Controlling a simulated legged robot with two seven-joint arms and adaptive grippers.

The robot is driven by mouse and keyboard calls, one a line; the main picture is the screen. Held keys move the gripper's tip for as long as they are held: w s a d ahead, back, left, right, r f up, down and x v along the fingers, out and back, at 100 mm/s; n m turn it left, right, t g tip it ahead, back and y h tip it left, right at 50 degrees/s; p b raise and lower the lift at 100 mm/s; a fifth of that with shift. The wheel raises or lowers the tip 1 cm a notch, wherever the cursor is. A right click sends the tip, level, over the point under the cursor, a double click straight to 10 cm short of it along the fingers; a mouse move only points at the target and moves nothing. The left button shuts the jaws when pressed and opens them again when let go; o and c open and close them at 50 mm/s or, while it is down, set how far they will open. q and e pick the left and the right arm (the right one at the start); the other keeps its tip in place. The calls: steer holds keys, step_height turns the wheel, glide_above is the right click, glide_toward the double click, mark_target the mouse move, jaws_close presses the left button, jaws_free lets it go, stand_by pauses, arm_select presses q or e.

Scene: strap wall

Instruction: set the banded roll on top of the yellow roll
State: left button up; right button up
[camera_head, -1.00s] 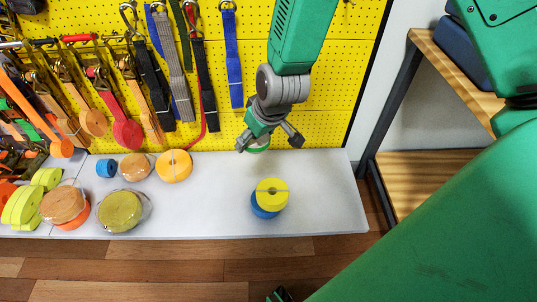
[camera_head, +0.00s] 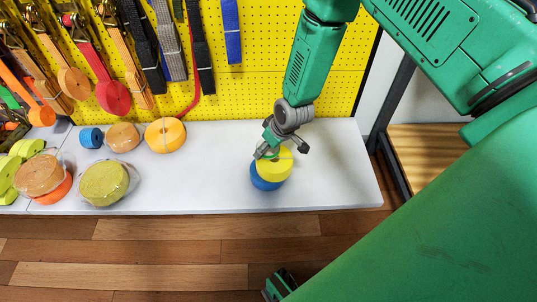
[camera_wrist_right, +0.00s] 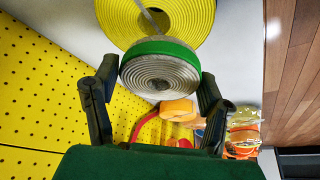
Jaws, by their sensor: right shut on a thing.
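My right gripper (camera_head: 281,152) is shut on the banded roll. In the right wrist view the banded roll (camera_wrist_right: 160,72), a pale coil with a green outer band, sits between the two fingers. In the head view the gripper mostly hides it. The yellow roll (camera_head: 274,170) lies flat on a blue roll (camera_head: 265,182) near the right end of the white shelf. The gripper is right over the yellow roll, which also shows behind the banded roll in the right wrist view (camera_wrist_right: 193,18). I cannot tell whether the two rolls touch.
On the left of the white shelf (camera_head: 215,180) are an orange-yellow roll (camera_head: 165,136), a small blue roll (camera_head: 91,138) and a wrapped olive roll (camera_head: 104,183). Straps hang on the yellow pegboard (camera_head: 262,95) behind. The shelf between the olive roll and the stack is clear.

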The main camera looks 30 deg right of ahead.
mark_target(268, 154)
steer(key=shift+f+b, duration=0.75)
steer(key=shift+f, duration=1.1)
steer(key=shift+c, duration=0.2)
steer(key=shift+f, duration=0.2)
steer(key=o, duration=0.8)
steer(key=shift+c, duration=0.2)
steer(key=shift+r, duration=0.1)
